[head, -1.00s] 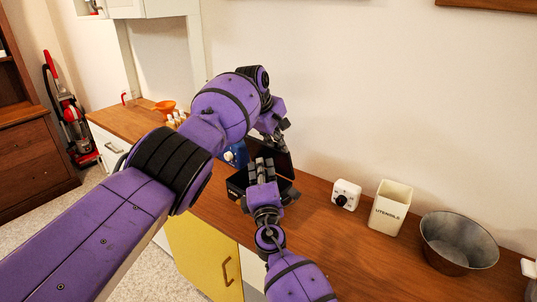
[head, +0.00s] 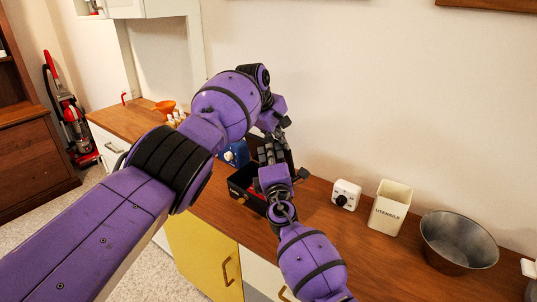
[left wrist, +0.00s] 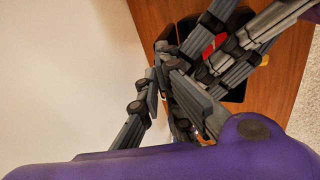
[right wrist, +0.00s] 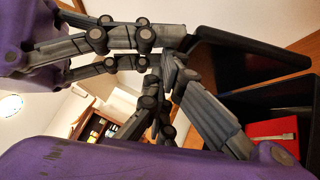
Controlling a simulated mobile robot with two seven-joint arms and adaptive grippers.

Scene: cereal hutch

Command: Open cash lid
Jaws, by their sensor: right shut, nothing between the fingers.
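The black cash box (head: 236,185) stands on the wooden counter, partly hidden by my arms. Its black lid (right wrist: 250,49) is raised, showing a red interior piece (right wrist: 271,131) in the right wrist view. My right gripper (head: 266,142) is shut and empty, above the box, close to the raised lid. My left gripper (head: 281,126) is beside the lid's upper edge, with its fingers close together. I cannot tell whether the lid's edge is between them. In the left wrist view the two grippers overlap, and part of the box (left wrist: 237,91) shows behind them.
A blue object (head: 236,153) is behind the box. A white timer-like box (head: 346,195), a utensil holder (head: 391,206) and a metal bowl (head: 459,241) stand to the right. An orange funnel (head: 165,106) is at the far left. The wall is close behind.

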